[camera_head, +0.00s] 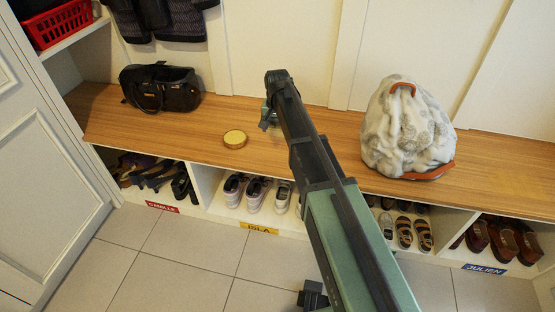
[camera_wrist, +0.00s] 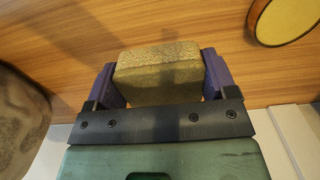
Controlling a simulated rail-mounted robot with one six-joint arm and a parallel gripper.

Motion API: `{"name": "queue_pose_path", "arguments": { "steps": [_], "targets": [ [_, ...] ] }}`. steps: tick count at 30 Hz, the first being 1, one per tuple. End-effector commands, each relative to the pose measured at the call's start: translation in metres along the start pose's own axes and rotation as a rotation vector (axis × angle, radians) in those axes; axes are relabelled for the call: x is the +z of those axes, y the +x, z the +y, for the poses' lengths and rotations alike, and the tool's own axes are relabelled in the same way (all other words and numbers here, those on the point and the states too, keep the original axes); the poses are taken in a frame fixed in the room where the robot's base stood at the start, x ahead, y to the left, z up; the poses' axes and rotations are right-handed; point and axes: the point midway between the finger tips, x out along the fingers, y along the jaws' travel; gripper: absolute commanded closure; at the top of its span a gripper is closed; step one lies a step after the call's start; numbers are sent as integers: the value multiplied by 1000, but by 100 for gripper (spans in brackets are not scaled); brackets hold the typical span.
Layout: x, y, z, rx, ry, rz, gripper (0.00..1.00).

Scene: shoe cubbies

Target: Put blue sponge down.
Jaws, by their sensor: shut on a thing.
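My gripper (camera_wrist: 159,72) is shut on a block-shaped sponge (camera_wrist: 158,60), with one purple finger at each side of it. The sponge looks olive-yellow in the wrist view; I see no blue on it. It is over the wooden bench top (camera_wrist: 70,35), and I cannot tell whether it touches the wood. In the head view my gripper (camera_head: 267,118) is over the bench (camera_head: 330,125), right of a round yellow-topped tin (camera_head: 235,138). My arm hides most of the gripper there, and I cannot make out the sponge.
The tin also shows at the wrist view's upper right (camera_wrist: 286,20). A black handbag (camera_head: 162,88) stands at the bench's left, and a grey-white bag (camera_head: 405,130) with orange trim at its right. Cubbies with shoes (camera_head: 257,192) lie below. Bare wood surrounds the tin.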

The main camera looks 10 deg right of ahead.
Motion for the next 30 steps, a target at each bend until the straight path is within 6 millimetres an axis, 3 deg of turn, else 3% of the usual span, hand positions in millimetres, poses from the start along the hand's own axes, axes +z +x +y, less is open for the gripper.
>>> {"name": "queue_pose_path", "arguments": {
  "steps": [1,8,15,26,27,30],
  "targets": [
    [0,29,0,0,0,0,41],
    [0,33,0,0,0,0,41],
    [0,78,0,0,0,0,41],
    [0,78,0,0,0,0,41],
    [0,78,0,0,0,0,20],
    [0,76,0,0,0,0,5]
  ]
}}
